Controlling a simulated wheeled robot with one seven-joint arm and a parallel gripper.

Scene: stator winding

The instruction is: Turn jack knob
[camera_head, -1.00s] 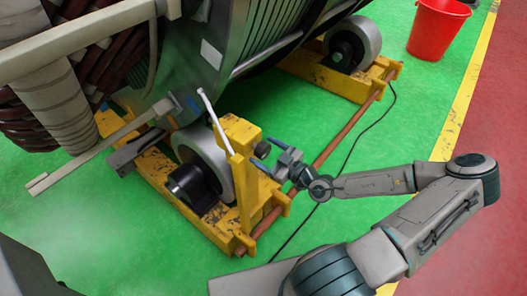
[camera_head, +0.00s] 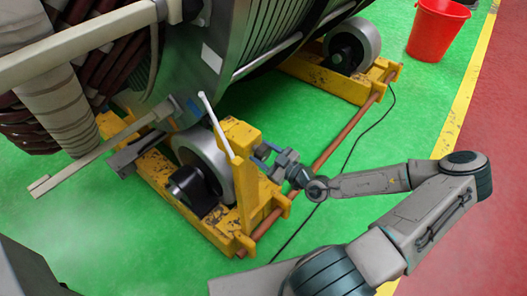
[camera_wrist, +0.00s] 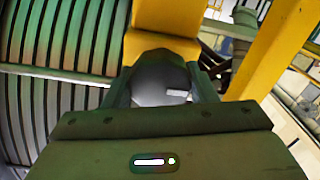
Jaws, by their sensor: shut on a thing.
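The jack is a yellow block and post (camera_head: 241,137) beside the roller on the near yellow stand. Its dark round knob (camera_wrist: 158,78) sits between my fingers in the wrist view, with a light rectangular mark on its face. In the head view the knob is mostly hidden by my fingers. My gripper (camera_head: 268,155) reaches the knob from the right and is shut on it. The yellow jack body also shows behind the knob in the wrist view (camera_wrist: 160,42).
The large ribbed stator (camera_head: 200,60) stands over the rollers at left. A white lever (camera_head: 215,125) leans by the jack. A brown rod (camera_head: 345,133) and a black cable (camera_head: 350,150) lie at right. A red bucket (camera_head: 438,30) stands far off on the green floor.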

